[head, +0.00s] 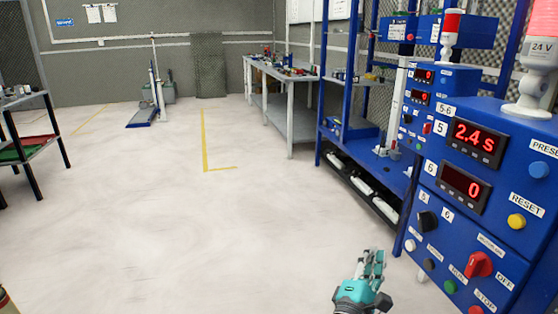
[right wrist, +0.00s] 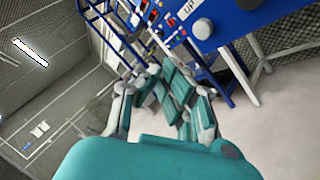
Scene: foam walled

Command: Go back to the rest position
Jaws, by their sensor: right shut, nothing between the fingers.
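My right gripper (head: 371,268) is teal and grey and shows at the bottom of the head view, right of the middle. It is over the pale floor, left of the blue control panel, and holds nothing. In the right wrist view my right gripper (right wrist: 168,95) has its fingers drawn together, with nothing between them. My left gripper is not in view.
A blue control panel (head: 440,225) with displays, buttons and a red knob stands close on the right. Behind it are a blue rack (head: 372,150) and a grey workbench (head: 289,105). A shelf cart (head: 40,145) is at the left. The middle floor (head: 150,210) is clear.

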